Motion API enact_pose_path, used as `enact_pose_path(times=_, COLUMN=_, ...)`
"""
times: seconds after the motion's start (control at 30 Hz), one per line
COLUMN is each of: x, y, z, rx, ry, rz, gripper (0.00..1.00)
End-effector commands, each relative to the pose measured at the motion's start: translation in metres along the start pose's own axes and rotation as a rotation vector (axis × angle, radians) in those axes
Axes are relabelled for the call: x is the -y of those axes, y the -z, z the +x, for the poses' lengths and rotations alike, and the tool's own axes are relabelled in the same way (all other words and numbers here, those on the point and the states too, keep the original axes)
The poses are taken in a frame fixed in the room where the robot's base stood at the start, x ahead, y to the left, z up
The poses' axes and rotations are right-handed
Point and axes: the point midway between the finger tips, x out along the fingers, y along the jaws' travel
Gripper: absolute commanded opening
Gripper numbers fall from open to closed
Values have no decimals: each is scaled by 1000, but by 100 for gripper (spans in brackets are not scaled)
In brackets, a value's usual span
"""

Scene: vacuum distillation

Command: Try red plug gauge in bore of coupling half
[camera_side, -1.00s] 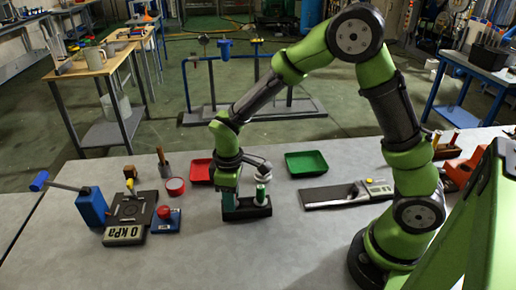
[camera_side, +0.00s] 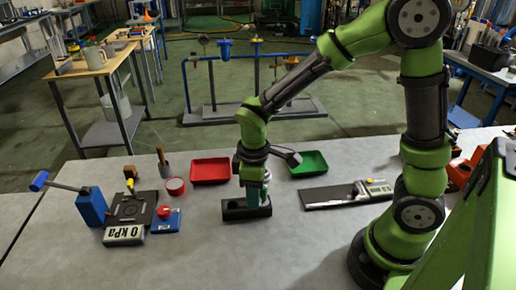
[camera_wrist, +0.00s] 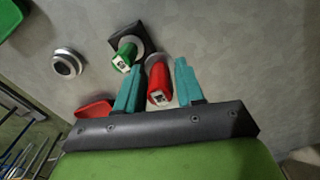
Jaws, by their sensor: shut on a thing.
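In the wrist view the red plug gauge (camera_wrist: 157,82) stands between the two teal fingers of my gripper (camera_wrist: 160,88), which is shut on its red handle. A green plug gauge (camera_wrist: 125,55) stands beside it in a dark stand (camera_wrist: 143,36). A round metal part with a dark bore (camera_wrist: 67,63), seemingly the coupling half, lies apart to the left. In the side view my gripper (camera_side: 253,192) is low over the black stand (camera_side: 235,213). I cannot tell whether the red gauge is still seated in the stand.
A red tray (camera_side: 210,170) and a green tray (camera_side: 308,163) lie behind the stand. A red ring (camera_side: 175,186), a gauge plate (camera_side: 131,207) and a blue block (camera_side: 92,207) are at left. A dark plate with a caliper-like tool (camera_side: 345,194) lies at right.

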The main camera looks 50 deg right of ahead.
Motion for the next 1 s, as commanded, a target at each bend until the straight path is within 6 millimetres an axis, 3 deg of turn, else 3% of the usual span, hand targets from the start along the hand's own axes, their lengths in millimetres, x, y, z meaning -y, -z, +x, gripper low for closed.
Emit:
enact_pose_path(times=0.3, x=19, y=-60, z=-6, rx=-2, ry=-1, rz=1, gripper=3)
enact_pose_path(times=0.5, x=26, y=-83, z=-9, rx=-2, ry=-1, rz=0, gripper=3)
enact_pose_path(times=0.67, x=28, y=-90, z=-17, rx=-5, ry=-2, rz=0, gripper=3)
enact_pose_path(times=1.0, x=29, y=-90, z=-73, rx=-7, ry=-3, rz=0, gripper=3)
